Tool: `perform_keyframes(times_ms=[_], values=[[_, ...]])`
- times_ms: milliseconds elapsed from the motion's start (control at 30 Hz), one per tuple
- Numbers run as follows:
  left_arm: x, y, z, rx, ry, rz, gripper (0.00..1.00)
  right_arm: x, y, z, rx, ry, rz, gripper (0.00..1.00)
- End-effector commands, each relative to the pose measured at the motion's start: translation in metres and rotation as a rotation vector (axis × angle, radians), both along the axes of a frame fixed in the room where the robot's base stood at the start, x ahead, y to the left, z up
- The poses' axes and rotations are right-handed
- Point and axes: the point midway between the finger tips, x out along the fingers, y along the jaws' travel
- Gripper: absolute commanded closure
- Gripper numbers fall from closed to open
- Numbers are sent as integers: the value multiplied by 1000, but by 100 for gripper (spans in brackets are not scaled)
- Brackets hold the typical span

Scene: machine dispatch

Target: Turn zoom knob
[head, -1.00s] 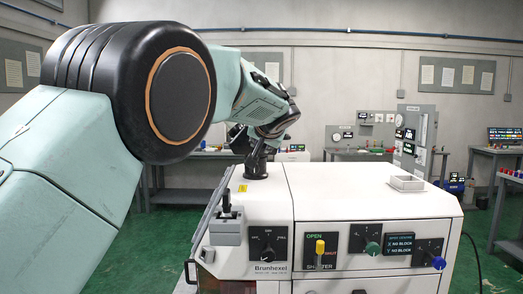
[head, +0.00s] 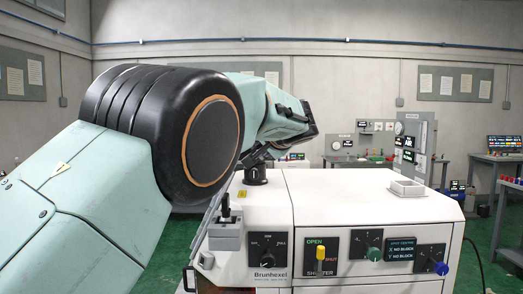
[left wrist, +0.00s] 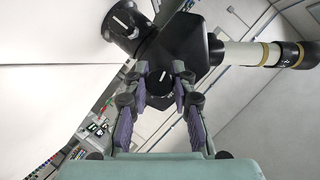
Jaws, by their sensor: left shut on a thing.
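In the left wrist view, a black round knob (left wrist: 160,82) with a white mark sits on a black angular housing (left wrist: 182,48). The fingertips of my left gripper (left wrist: 160,73) are on either side of this knob, shut on it. No label shows there, so I cannot read whether it is the zoom knob. In the head view my left arm comes in from the left and reaches towards the back left of the white machine (head: 350,200). My left gripper is mostly hidden there behind its own arm and wrist. My right gripper is in neither view.
The machine's front has a black dial (head: 267,250), a yellow-tipped shutter lever (head: 321,253), a green knob (head: 374,253) and a blue knob (head: 441,268). A black cylinder (left wrist: 125,24) stands close by the housing.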

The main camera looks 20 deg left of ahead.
Motion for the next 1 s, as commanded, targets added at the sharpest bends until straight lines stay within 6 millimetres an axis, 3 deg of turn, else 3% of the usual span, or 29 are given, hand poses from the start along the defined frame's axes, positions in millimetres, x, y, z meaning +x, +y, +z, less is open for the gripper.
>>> perform_keyframes(times_ms=[33, 233, 267, 533, 867, 1000], values=[[-1, 0, -9, -2, 16, 5, 100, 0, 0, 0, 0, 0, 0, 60], [-1, 0, -9, -3, 15, 5, 100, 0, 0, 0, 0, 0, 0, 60], [-1, 0, -9, -3, 15, 5, 74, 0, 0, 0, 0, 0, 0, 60], [0, 0, -5, -3, 7, 3, 52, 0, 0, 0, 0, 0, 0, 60], [0, 0, 1, -2, 1, 1, 52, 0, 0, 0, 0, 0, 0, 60], [0, 0, 17, -4, -2, 2, 52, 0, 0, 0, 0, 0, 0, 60]])
